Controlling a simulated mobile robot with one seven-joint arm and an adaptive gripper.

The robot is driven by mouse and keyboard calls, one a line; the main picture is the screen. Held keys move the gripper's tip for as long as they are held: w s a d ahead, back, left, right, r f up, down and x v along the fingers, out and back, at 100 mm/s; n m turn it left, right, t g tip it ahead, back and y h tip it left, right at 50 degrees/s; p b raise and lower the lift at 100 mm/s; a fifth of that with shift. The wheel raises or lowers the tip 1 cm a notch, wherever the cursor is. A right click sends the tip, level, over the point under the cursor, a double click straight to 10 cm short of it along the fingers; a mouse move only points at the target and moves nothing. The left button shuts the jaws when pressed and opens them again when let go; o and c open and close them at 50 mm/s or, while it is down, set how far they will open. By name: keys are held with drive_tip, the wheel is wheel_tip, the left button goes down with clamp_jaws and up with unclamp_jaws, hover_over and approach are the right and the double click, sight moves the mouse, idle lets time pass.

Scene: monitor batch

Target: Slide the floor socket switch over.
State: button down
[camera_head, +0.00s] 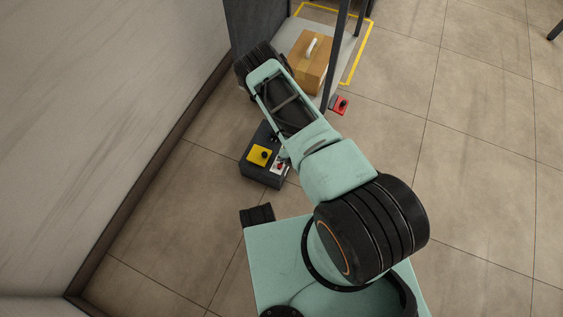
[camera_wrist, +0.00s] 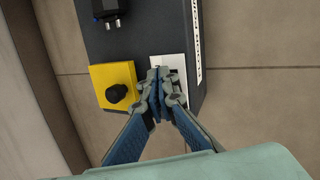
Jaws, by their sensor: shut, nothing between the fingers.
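The floor socket is a dark grey box (camera_head: 262,172) on the tiled floor, and its top fills the middle of the wrist view (camera_wrist: 150,38). On it is a white plate (camera_wrist: 176,64) with a small red part (camera_head: 280,166) seen in the head view. My gripper (camera_wrist: 158,76) is shut and empty, with its fingertips over the white plate. The fingers hide the plate's middle and the switch in the wrist view, and I cannot tell whether they touch it. In the head view my arm hides most of the gripper.
A yellow panel with a black knob (camera_wrist: 116,93) sits left of the white plate. A wall runs along the left. A cardboard box (camera_head: 312,68) and a red switch box (camera_head: 340,105) are beyond.

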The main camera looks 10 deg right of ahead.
wheel_tip(320, 180, up, 6)
drive_tip(key=p, duration=0.4)
drive_tip(key=shift+a+p, duration=0.2)
drive_tip(key=shift+p, duration=0.1)
drive_tip(key=shift+w, duration=0.1)
